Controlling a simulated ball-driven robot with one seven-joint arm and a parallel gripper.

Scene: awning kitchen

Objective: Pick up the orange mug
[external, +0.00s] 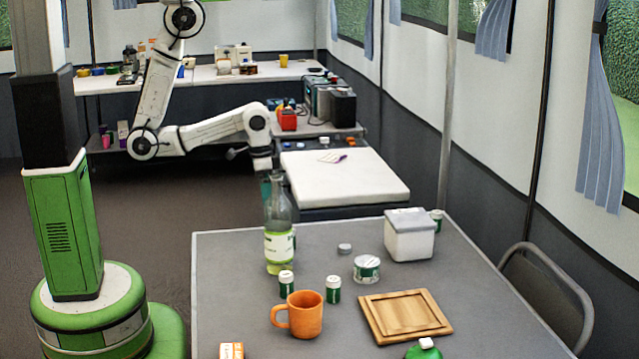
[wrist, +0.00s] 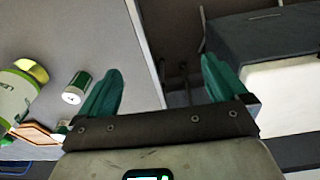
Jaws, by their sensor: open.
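The orange mug (external: 305,313) stands upright on the grey table (external: 222,262) in the external view, its handle to the left. It does not show in the wrist view. My gripper (wrist: 158,80) shows teal fingers spread apart in the wrist view, with nothing between them. In the external view my gripper is mostly hidden behind the glass bottle (external: 279,240), at the far edge of the table, well beyond the mug and above it.
Two small green-and-white jars (external: 286,283) (external: 333,289) stand just behind the mug. A wooden board (external: 405,315) lies to its right. A round tin (external: 367,268) and a white canister (external: 409,236) stand farther back. An orange-and-white box (external: 231,350) is at front left.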

